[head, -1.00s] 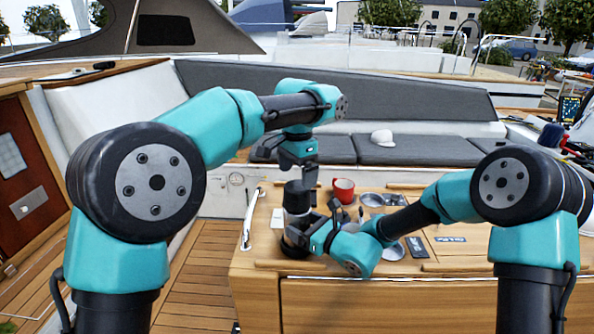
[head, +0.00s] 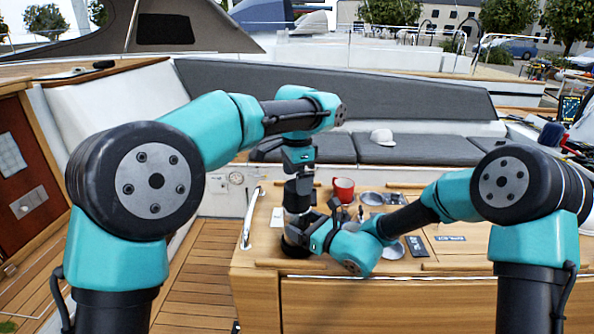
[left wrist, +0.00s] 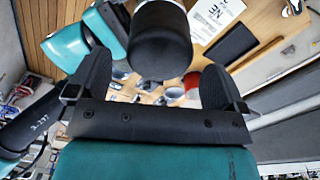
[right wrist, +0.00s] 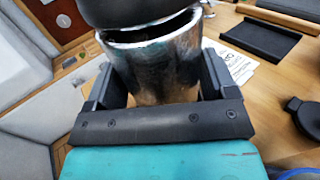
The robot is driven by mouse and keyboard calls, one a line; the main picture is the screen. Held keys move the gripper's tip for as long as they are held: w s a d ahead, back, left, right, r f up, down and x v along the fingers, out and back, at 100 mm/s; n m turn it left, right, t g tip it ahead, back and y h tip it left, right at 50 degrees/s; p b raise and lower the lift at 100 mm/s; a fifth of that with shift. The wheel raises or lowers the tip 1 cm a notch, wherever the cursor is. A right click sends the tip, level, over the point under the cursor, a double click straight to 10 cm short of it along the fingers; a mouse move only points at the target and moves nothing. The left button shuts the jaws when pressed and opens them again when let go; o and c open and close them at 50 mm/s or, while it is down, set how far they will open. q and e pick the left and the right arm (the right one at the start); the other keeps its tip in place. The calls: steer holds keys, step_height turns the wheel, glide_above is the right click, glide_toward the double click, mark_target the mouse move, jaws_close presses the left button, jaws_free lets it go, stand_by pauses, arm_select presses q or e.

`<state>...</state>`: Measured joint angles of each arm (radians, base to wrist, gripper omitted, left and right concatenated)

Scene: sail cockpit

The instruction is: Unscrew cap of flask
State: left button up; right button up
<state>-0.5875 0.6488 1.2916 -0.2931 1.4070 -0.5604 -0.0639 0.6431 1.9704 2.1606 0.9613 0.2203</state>
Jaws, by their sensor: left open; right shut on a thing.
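The flask (right wrist: 160,65) has a shiny silver body and stands upright at the near left of the cockpit table. My right gripper (right wrist: 152,85) is shut on its body from the side. The black cap (left wrist: 160,48) sits at the flask's top; in the right wrist view (right wrist: 125,10) a dark gap shows between it and the silver rim. My left gripper (head: 298,200) points down over the flask. In the left wrist view its fingers (left wrist: 155,75) are open, one on each side of the cap, with space on both sides. My grippers hide most of the flask in the head view.
A red mug (head: 343,189) stands on the wooden table (head: 460,267) just behind the flask. Several round metal items lie to its right, with a dark tray (right wrist: 260,40) and a printed card (left wrist: 214,14) nearby. A white cap (head: 382,137) lies on the grey bench.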

arm_select(q)
steer(key=shift+f, duration=3)
steer(key=shift+c, duration=0.3)
steer(key=c, duration=0.9)
steer(key=n, duration=0.4)
steer(key=shift+n, duration=0.3)
steer(key=n, duration=0.4)
steer(key=shift+n, duration=0.4)
steer(key=shift+r, duration=0.6)
steer(key=shift+r, duration=0.35)
steer(key=shift+r, duration=0.3)
